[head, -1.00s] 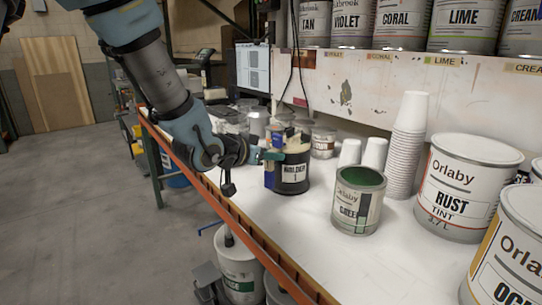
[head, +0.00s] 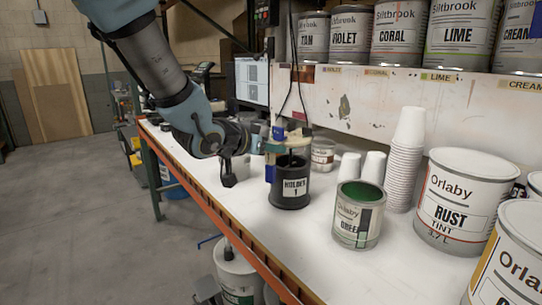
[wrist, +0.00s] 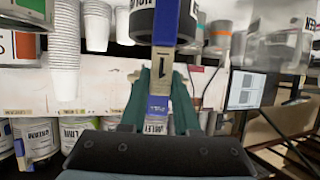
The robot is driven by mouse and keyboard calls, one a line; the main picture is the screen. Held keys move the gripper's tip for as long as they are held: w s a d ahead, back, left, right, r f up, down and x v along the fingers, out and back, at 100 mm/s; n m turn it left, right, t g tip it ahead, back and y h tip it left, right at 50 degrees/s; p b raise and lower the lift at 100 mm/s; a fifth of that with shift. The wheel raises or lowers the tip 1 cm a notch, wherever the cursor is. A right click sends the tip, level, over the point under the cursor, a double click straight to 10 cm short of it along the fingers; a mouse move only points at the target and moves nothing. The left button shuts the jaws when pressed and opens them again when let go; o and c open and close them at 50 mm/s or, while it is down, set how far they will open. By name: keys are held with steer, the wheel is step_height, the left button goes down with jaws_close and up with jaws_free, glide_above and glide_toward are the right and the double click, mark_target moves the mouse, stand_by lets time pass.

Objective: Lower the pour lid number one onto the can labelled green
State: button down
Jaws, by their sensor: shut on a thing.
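My gripper (head: 266,148) is shut on the lid's blue upright from the left. In the wrist view, the green fingers of my gripper (wrist: 160,88) close on both sides of the blue and tan part marked 1 (wrist: 160,80). The can labelled green (head: 358,214) stands open on the bench, right of the holder, with green paint showing inside. The gripper's fingertips are partly hidden in the head view.
Stacked white cups (head: 405,160) stand behind the green can. A large RUST can (head: 463,205) stands to its right. A shelf of paint cans, including LIME (head: 461,38), is above. The bench's orange front edge (head: 235,222) is close below my arm.

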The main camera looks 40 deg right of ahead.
steer(key=shift+r+p, duration=2.6)
steer(key=shift+r, duration=0.55)
